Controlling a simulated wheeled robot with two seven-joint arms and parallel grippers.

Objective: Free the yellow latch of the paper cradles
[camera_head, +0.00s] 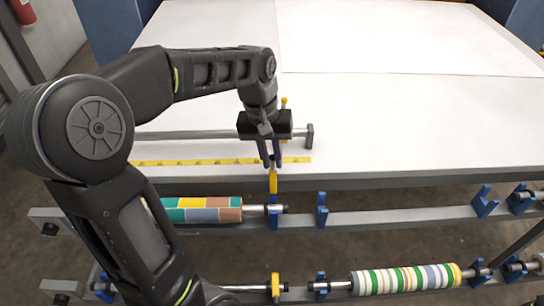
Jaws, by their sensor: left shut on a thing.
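Paper rolls rest in blue cradles on two grey rails in front of the white table. A roll with coloured blocks (203,210) lies on the upper rail, its shaft end in a blue cradle (273,216). A yellow latch (273,182) stands upright above that cradle. My left gripper (269,162) points down from above and is shut on the top of this latch. A second yellow latch (275,284) sits at a shaft end on the lower rail. A striped roll (405,279) lies to its right. My right gripper is not in view.
The white table (410,120) fills the back and is mostly clear. A grey bar (190,134) and a yellow ruler strip (215,161) lie near its front edge. An empty blue cradle (321,212) stands right of the latch. My left arm covers the left side.

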